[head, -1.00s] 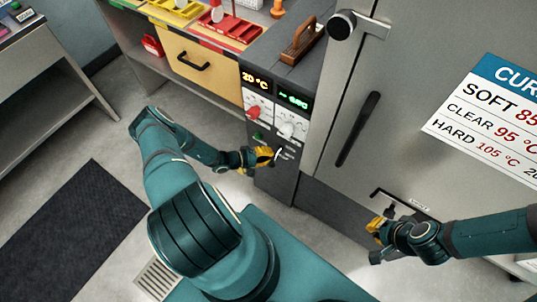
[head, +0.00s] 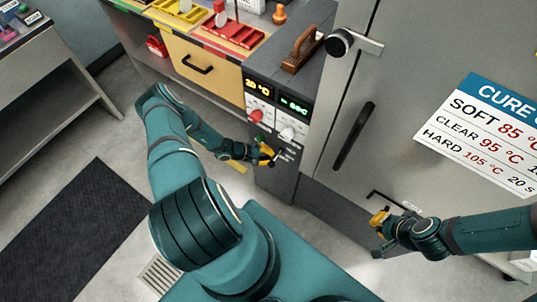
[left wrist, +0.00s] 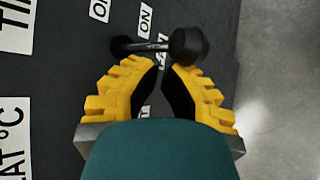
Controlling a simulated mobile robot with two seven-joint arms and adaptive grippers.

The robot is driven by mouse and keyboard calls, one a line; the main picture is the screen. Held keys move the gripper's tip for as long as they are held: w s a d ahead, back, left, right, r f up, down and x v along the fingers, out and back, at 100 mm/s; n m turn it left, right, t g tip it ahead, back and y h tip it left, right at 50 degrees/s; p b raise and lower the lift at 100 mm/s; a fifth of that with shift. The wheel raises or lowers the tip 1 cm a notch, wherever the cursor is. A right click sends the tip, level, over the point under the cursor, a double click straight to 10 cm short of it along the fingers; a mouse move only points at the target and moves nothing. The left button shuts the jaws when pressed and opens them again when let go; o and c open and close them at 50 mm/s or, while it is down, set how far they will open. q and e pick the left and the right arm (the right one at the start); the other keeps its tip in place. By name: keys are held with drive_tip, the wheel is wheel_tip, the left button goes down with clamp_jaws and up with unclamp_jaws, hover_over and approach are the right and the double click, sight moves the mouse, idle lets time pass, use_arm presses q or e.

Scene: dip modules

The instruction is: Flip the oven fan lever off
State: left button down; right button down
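The black lever (left wrist: 188,46), with a round knob at its right end and a thin shaft, shows in the left wrist view on a dark panel with ON labels. A label under it is partly hidden. My left gripper (left wrist: 165,66) has its yellow fingertips drawn together just below the lever's shaft, with nothing seen between them. In the head view my left gripper (head: 268,153) is at the lower front of the oven control panel (head: 272,178) and hides part of it. My right gripper (head: 378,222) is low in front of the grey door; its finger gap is unclear.
The panel has lit displays (head: 293,104), a red knob (head: 255,117) and a white knob (head: 287,133) above my left gripper. A large grey door with a dark handle (head: 353,136) stands right of it. A yellow drawer (head: 205,62) is to the left.

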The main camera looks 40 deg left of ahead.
sight(277, 156)
use_arm(q)
drive_tip(key=shift+r+n+g+p, duration=0.35)
drive_tip(key=shift+r+n+g, duration=0.05)
drive_tip(key=shift+r+g, duration=0.3)
drive_tip(key=shift+d+r, duration=0.15)
drive_tip(key=shift+r, duration=0.1)
idle(1.1)
drive_tip(key=shift+r, duration=0.1)
drive_tip(key=shift+r+p, duration=0.7)
